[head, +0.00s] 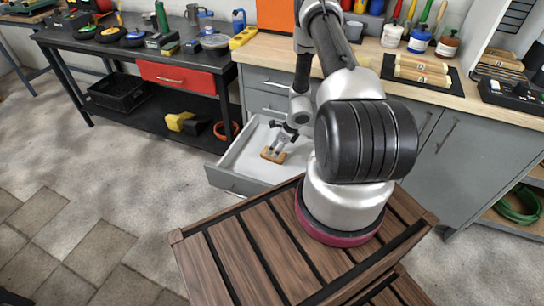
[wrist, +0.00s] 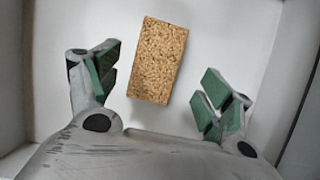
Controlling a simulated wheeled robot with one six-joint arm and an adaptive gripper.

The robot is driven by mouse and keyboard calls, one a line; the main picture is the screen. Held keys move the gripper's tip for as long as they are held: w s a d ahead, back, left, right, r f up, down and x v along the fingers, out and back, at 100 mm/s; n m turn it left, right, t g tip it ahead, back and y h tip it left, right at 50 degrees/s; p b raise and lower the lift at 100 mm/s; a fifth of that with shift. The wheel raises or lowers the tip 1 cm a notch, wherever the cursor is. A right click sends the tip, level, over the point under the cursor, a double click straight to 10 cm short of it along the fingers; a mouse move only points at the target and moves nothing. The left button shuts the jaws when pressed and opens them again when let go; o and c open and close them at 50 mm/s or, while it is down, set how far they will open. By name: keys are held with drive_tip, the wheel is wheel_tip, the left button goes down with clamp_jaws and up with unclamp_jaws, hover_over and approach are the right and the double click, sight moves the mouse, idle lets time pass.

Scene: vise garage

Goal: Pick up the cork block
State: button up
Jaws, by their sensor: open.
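The cork block (wrist: 158,60) is a speckled tan rectangle lying flat in the open drawer, slightly tilted in the wrist view. In the head view the cork block (head: 272,156) lies on the pale floor of the drawer (head: 236,182), close below my fingers. My gripper (wrist: 160,88) is open, with green pads on each side of the block's near part. Gaps show between the pads and the block, wider on the right. In the head view my gripper (head: 281,146) reaches down into the drawer. How far the fingertips are above the drawer floor is unclear.
The drawer walls close in around my gripper, with a side wall (wrist: 296,90) at the right. A wooden worktop (head: 455,97) with bottles and a tray of wooden pieces stands above. A dark bench (head: 130,52) with tools stands left. The drawer floor around the block is clear.

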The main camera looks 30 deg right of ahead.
drive_tip(key=x, duration=0.4)
drive_tip(key=shift+s+a+f, duration=0.15)
drive_tip(key=shift+s+f, duration=0.05)
drive_tip(key=shift+f, duration=0.25)
drive_tip(key=shift+c, duration=0.2)
drive_tip(key=c, duration=1)
drive_tip(key=shift+r, duration=0.15)
wheel_tip(320, 180, up, 10)
drive_tip(key=shift+f, duration=0.1)
